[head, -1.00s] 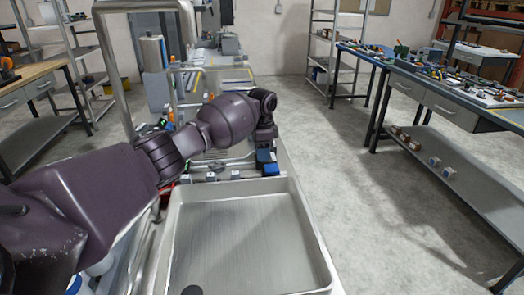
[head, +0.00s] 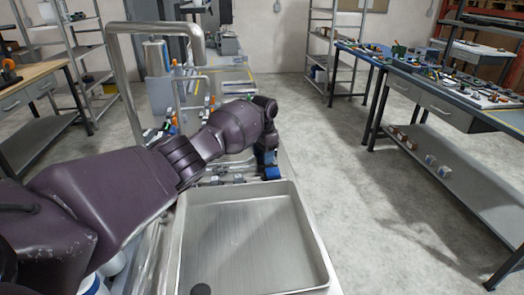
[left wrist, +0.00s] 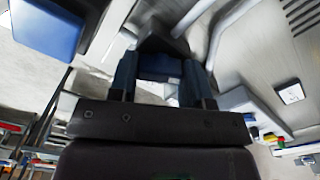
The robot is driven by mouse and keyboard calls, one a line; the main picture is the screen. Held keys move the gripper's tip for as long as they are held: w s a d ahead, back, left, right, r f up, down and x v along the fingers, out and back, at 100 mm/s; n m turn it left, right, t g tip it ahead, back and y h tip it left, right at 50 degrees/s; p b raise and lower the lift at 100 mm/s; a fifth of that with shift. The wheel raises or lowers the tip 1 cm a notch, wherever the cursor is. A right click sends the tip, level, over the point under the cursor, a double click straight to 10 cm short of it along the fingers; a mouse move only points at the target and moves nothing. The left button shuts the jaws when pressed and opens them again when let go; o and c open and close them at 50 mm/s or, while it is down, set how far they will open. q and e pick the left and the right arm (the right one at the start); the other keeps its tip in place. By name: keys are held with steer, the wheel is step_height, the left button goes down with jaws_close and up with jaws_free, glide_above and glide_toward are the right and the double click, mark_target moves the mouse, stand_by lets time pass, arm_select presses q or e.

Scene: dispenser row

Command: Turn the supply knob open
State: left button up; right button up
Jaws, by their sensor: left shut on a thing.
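My left gripper (head: 266,152) is at the far right corner of the steel basin, pointing down. In the left wrist view its two dark fingers (left wrist: 158,68) are shut on a dark part (left wrist: 160,38), which I take to be the supply knob. The fingers hide much of it, so its turn angle cannot be told. A blue block (head: 272,173) sits just below the gripper in the head view; a blue block also shows at the upper left of the left wrist view (left wrist: 45,25). My right gripper is not in view.
The empty steel basin (head: 318,245) fills the near middle. Steel pipes (head: 120,75) rise behind my left arm, with small fittings along the back of the basin. A workbench (head: 450,95) with parts stands at the right, across a clear floor (head: 345,165).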

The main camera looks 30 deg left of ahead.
arm_select(q)
steer(key=n+p, duration=0.2)
steer(key=n, duration=0.1)
steer(key=shift+d+r+n, duration=0.1)
steer(key=shift+r+n, duration=0.05)
steer(key=shift+n, duration=0.25)
steer(key=n+p, duration=0.1)
steer(key=n, duration=0.1)
steer(key=shift+n, duration=0.4)
steer(key=n, duration=0.2)
steer(key=shift+n+p, duration=0.3)
steer(key=shift+p, duration=0.1)
steer(key=shift+n, duration=1.4)
steer(key=shift+p, duration=0.3)
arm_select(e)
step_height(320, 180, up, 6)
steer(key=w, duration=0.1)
arm_select(q)
steer(key=shift+n, duration=0.3)
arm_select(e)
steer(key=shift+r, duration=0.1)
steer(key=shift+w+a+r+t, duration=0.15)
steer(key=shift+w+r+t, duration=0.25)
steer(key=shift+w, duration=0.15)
